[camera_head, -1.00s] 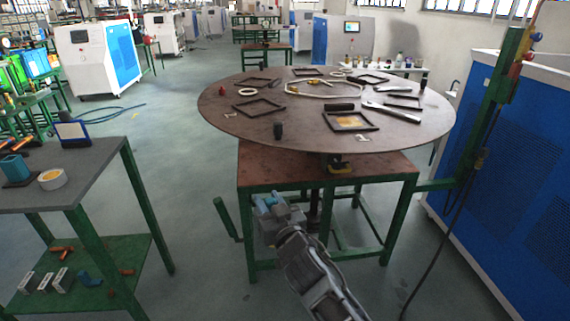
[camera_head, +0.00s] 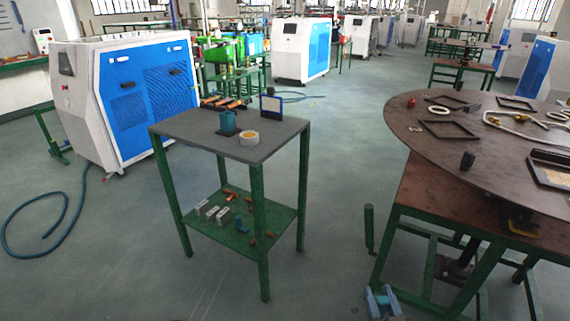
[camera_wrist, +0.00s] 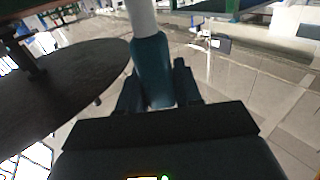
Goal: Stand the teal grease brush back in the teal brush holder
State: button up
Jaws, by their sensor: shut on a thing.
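The teal brush holder (camera_head: 228,122) stands on the grey top of a small green-legged table (camera_head: 190,124), left of centre in the head view. My gripper (camera_wrist: 157,92) is shut on the teal grease brush (camera_wrist: 150,58) in the wrist view. The brush's teal part lies between the fingers and a pale white part extends beyond them to the top edge. In the head view my gripper (camera_head: 383,302) shows at the bottom edge, low and right of the small table, well apart from the holder.
A tape roll (camera_head: 249,138) and a blue-framed stand (camera_head: 271,106) sit close to the holder. Orange-handled tools (camera_head: 224,103) lie behind it. A lower shelf (camera_head: 240,229) holds small parts. A round table (camera_head: 440,160) is on the right. Floor between the tables is clear.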

aim_at(229, 128)
jog(key=k+j+z, duration=0.1)
jog(key=j, duration=0.25)
jog(key=k+j+z, duration=0.1)
jog(key=j, duration=0.25)
jog(key=k+j+z, duration=0.1)
jog(key=j, duration=0.2)
jog(key=k+j, duration=0.2)
jog(key=i+j+z, duration=0.1)
jog(key=j+z, duration=0.35)
jog(key=j, duration=0.65)
jog(key=j+z, duration=0.5)
jog(key=j, duration=0.65)
jog(key=i+j+z, duration=0.2)
jog(key=j+z, duration=0.2)
jog(key=j, duration=0.8)
jog(key=j+z, duration=0.4)
jog(key=j, duration=0.8)
jog(key=i, duration=0.05)
